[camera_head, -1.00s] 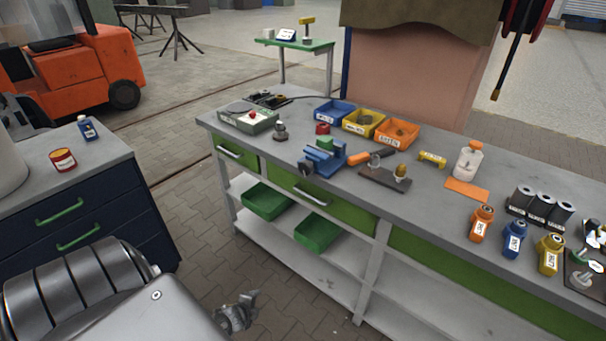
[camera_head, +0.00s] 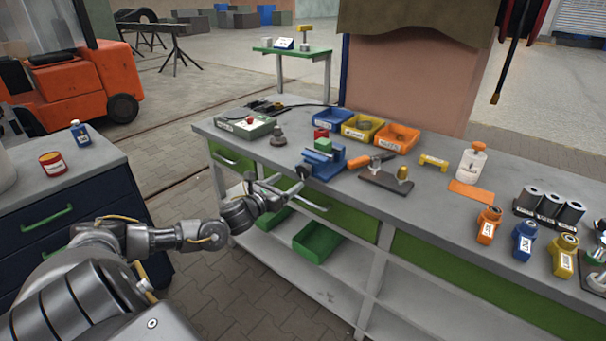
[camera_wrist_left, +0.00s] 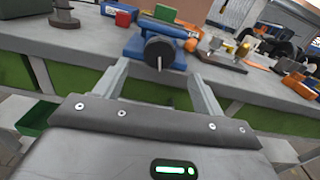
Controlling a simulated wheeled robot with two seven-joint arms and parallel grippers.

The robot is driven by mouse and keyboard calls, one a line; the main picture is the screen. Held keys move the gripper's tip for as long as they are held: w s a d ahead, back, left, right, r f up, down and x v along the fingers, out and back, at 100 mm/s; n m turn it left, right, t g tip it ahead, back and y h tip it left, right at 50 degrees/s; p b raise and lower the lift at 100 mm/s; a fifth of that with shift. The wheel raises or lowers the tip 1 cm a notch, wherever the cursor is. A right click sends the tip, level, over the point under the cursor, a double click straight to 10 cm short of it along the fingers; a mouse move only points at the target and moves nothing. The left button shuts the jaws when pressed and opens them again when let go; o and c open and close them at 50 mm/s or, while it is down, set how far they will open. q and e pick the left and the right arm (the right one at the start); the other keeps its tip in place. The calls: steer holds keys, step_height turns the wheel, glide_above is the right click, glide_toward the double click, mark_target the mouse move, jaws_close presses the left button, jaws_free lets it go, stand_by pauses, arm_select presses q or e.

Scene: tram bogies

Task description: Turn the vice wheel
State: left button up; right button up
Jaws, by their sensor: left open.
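The blue vice (camera_head: 325,160) stands at the front edge of the workbench. Its dark round wheel (camera_head: 303,172) faces the front of the bench. In the left wrist view the wheel (camera_wrist_left: 159,51) with its pale handle shows between the lines of my two fingers, beyond their tips. My left gripper (camera_head: 302,194) is open and empty, in front of the bench edge and a little below the wheel, apart from it. It also shows in the left wrist view (camera_wrist_left: 160,72). My right gripper is not in view.
An orange-handled tool (camera_head: 360,161) lies beside the vice. A dark fixture plate (camera_head: 385,182) is to its right, and a grey-green box (camera_head: 245,124) to its left. Blue, yellow and orange bins (camera_head: 397,137) stand behind. Green bins (camera_head: 316,243) sit on the shelf below.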

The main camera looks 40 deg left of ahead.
mark_target(302, 173)
arm_select(q)
steer(key=w+b, duration=0.2)
steer(key=w, duration=0.6)
steer(key=shift+w+a+f+b, duration=0.1)
steer(key=shift+a+b, duration=0.05)
steer(key=shift+b, duration=0.15)
steer(key=shift+w, duration=0.45)
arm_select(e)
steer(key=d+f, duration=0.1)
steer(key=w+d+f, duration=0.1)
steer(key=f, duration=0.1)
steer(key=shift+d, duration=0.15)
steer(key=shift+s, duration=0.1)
arm_select(q)
steer(key=shift+c, duration=1.2)
steer(key=c, duration=0.7)
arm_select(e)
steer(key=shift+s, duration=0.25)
